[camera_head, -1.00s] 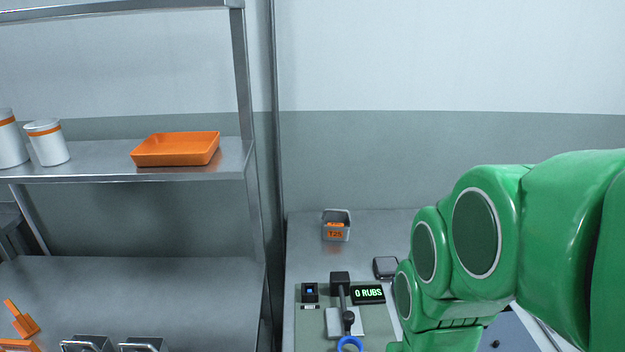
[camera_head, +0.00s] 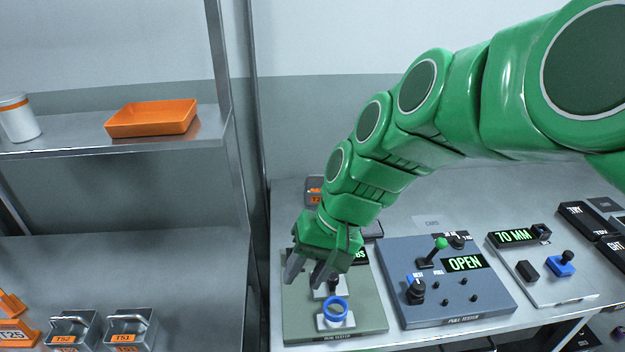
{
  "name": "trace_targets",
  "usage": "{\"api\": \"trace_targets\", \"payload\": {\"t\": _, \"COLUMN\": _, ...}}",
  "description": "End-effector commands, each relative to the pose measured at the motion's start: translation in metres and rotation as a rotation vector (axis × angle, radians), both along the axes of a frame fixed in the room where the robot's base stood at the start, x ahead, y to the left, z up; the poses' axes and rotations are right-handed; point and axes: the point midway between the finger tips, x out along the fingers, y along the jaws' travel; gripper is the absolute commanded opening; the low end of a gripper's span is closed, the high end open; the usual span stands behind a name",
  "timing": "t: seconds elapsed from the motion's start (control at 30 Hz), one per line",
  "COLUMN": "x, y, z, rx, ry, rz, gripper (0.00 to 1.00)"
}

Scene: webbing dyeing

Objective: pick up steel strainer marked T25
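A small grey steel strainer (camera_head: 314,183) with an orange label stands at the back left of the right-hand table. My arm hides much of it, and its label cannot be read now; in the earlier frame it appeared to read T25. My gripper (camera_head: 304,282) points down in front of it, over the green rub tester. Its two dark fingers are apart with nothing between them. An orange stand (camera_head: 14,333) at the lower left also bears the mark T25.
Two steel strainers, T52 (camera_head: 72,331) and T51 (camera_head: 130,330), stand on the left shelf. The green tester (camera_head: 362,312) has a blue ring (camera_head: 336,309). A blue pull tester (camera_head: 450,305) stands to its right. An orange tray (camera_head: 152,118) sits on the upper shelf.

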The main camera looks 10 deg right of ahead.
Motion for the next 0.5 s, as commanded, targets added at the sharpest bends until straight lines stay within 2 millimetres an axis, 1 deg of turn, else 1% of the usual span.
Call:
{"api": "trace_targets", "payload": {"t": 0.03, "x": 0.014, "y": 0.008, "z": 0.002, "rx": 0.039, "ry": -0.001, "rz": -0.01, "gripper": 0.39}}
{"api": "trace_targets", "payload": {"t": 0.2, "x": 0.063, "y": 0.033, "z": 0.013, "rx": 0.173, "ry": -0.016, "rz": -0.062, "gripper": 0.39}}
{"api": "trace_targets", "payload": {"t": 0.27, "x": 0.08, "y": 0.04, "z": 0.017, "rx": 0.221, "ry": -0.022, "rz": -0.084, "gripper": 0.39}}
{"api": "trace_targets", "payload": {"t": 0.33, "x": 0.102, "y": 0.047, "z": 0.02, "rx": 0.273, "ry": -0.026, "rz": -0.114, "gripper": 0.39}}
{"api": "trace_targets", "payload": {"t": 0.5, "x": 0.154, "y": 0.056, "z": 0.027, "rx": 0.396, "ry": -0.03, "rz": -0.2, "gripper": 0.39}}
